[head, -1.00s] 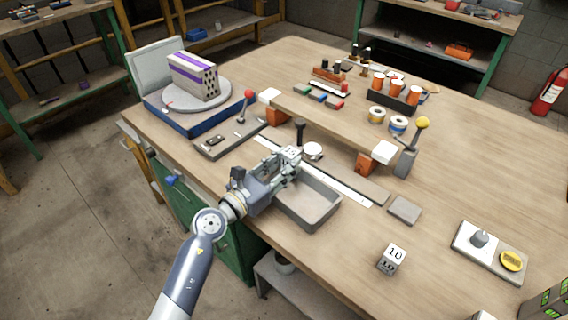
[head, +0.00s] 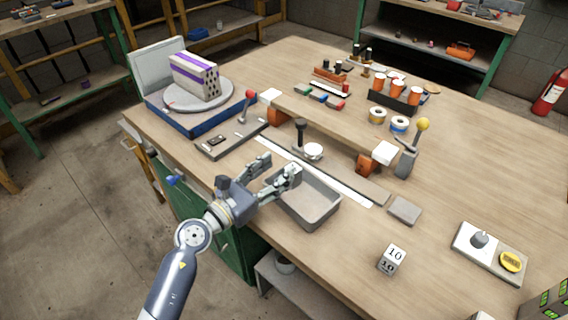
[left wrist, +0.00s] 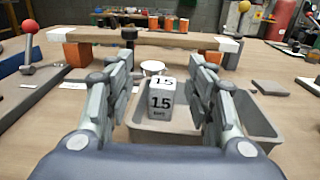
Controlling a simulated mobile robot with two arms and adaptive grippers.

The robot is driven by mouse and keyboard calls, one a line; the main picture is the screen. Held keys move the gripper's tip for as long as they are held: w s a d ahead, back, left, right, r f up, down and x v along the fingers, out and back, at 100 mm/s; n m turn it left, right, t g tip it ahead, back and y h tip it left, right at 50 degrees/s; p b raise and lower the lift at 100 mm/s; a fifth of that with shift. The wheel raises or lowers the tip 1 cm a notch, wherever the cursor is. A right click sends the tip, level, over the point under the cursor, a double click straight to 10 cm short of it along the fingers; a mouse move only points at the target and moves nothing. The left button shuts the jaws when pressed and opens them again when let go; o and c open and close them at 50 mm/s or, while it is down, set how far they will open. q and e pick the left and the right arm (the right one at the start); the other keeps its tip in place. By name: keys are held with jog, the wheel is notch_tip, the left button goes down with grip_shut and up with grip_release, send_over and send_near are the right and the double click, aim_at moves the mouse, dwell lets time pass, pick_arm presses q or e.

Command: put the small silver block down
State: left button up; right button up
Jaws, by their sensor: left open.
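The small silver block (left wrist: 161,98) shows in the left wrist view as an upright block marked 15, between my left gripper's fingers. It appears within the outline of the grey tray (left wrist: 262,122); its contact with the tray floor cannot be made out. In the head view the same tray (head: 318,214) lies near the table's front edge. My left gripper (head: 280,168) is over the tray's left end, its fingers spread. It also shows in the left wrist view (left wrist: 162,85), with gaps beside the block. In the head view the fingers largely hide the block. My right gripper is not in view.
A weight block marked 10 (head: 392,260) stands to the right. A raised wooden beam (head: 330,122) on orange supports lies behind the tray. A yellow-knobbed lever (head: 412,150) and a red-knobbed lever (head: 246,105) stand nearby.

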pick_arm(q)
jog(key=v, duration=0.6)
jog(key=shift+s+a+f+b, duration=0.1)
jog(key=shift+s+a+b, duration=0.2)
jog(key=shift+b, duration=0.1)
jog(key=shift+s+a, duration=0.3)
jog(key=shift+s, duration=0.2)
